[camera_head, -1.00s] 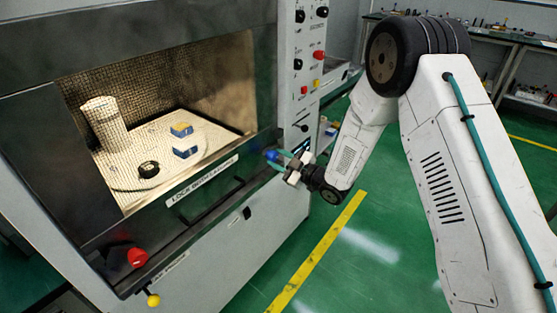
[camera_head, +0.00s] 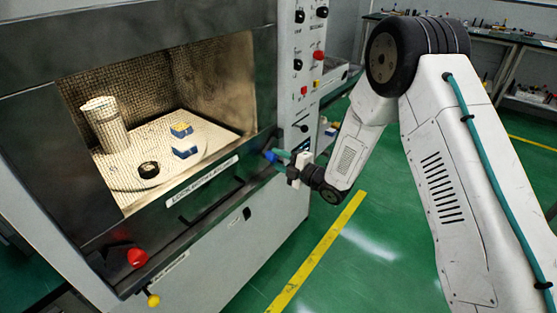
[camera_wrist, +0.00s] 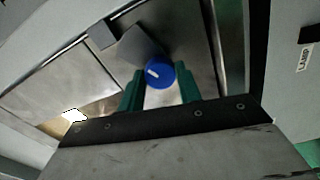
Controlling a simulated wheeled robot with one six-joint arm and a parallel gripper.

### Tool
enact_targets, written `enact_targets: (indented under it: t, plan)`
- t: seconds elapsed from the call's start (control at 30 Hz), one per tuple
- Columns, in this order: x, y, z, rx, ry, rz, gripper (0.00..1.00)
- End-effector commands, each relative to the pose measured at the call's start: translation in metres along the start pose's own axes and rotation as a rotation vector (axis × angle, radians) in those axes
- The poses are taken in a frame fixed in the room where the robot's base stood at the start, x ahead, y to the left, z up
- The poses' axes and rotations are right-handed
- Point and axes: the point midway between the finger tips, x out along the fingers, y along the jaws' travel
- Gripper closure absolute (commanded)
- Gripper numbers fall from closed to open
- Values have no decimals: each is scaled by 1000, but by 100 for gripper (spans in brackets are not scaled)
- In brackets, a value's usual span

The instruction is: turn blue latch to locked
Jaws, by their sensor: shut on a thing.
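The blue latch (camera_head: 269,155) is a round blue knob at the lower right corner of the microwave door. In the wrist view the blue latch (camera_wrist: 160,73) has a short white mark on its face and a grey metal block beside it at upper left. My gripper (camera_head: 276,159) reaches it from the right. In the wrist view the green fingers of my gripper (camera_wrist: 162,92) stand on either side of the knob, shut on it. The parts of the knob behind the fingers are hidden.
A red knob (camera_head: 137,258) and a yellow knob (camera_head: 153,300) sit at the door's lower left. A control panel (camera_head: 305,70) with knobs and buttons rises right of the door. The green floor (camera_head: 370,260) in front is clear.

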Motion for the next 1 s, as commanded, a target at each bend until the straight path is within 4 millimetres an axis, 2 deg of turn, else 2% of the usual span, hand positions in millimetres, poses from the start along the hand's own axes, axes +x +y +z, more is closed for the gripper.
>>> enact_targets:
  t: [0.67,0.7,0.77,1.0]
  plan:
    - [0,1,1,-63,-2,2,89]
    - [0,1,1,-63,-2,2,60]
    - [0,1,1,-63,-2,2,44]
    - [0,0,0,-62,-1,1,44]
